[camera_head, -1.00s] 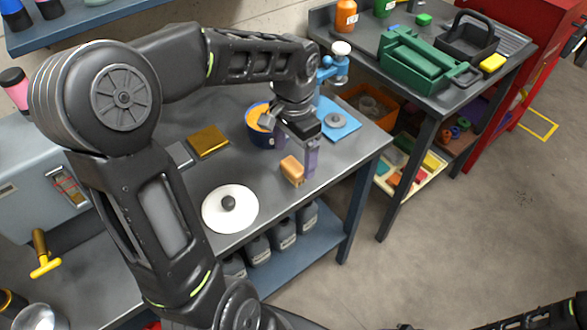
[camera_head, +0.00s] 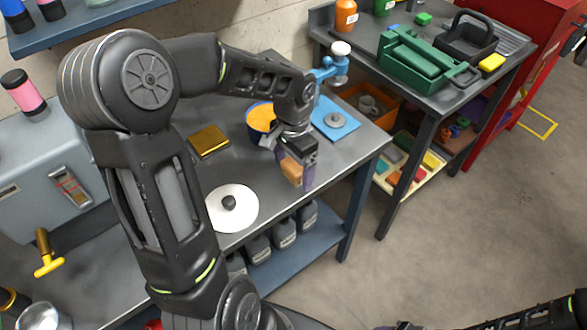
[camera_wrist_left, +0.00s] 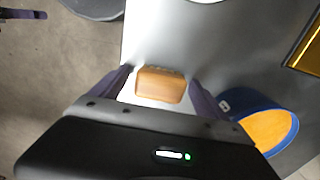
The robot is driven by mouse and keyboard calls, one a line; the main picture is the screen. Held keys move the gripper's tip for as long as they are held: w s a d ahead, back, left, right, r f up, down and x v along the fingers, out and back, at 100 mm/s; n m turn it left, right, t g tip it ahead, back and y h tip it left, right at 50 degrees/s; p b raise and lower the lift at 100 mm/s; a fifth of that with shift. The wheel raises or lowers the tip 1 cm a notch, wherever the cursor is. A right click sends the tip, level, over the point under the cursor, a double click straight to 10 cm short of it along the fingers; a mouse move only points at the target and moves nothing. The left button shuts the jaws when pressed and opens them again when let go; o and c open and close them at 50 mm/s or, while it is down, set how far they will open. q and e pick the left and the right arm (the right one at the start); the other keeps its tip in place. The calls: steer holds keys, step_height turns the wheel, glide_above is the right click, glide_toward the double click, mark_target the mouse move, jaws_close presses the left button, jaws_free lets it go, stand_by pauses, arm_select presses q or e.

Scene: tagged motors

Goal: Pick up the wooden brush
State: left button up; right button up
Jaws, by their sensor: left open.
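The wooden brush (camera_head: 292,168) is a small orange-brown block near the front edge of the grey workbench. It also shows in the left wrist view (camera_wrist_left: 160,85), between the two purple fingers. My left gripper (camera_head: 295,171) is open and points down at the brush, with one finger on each side of it. In the left wrist view the gripper (camera_wrist_left: 161,80) shows gaps between brush and fingers. Part of the brush is hidden behind the gripper in the head view.
A blue bowl with orange contents (camera_head: 260,117) stands just behind my left gripper. A white disc with a dark knob (camera_head: 243,220) lies to the left. A gold block (camera_head: 208,140) lies further back, and a blue plate (camera_head: 335,118) lies to the right.

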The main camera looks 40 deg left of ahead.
mark_target(294, 165)
stand_by(0.4)
arm_select(q)
steer(key=c, duration=1.5)
steer(key=shift+o, duration=0.2)
steer(key=shift+r, duration=0.15)
step_height(294, 165, up, 10)
steer(key=shift+f+b, duration=0.1)
steer(key=shift+b, duration=0.25)
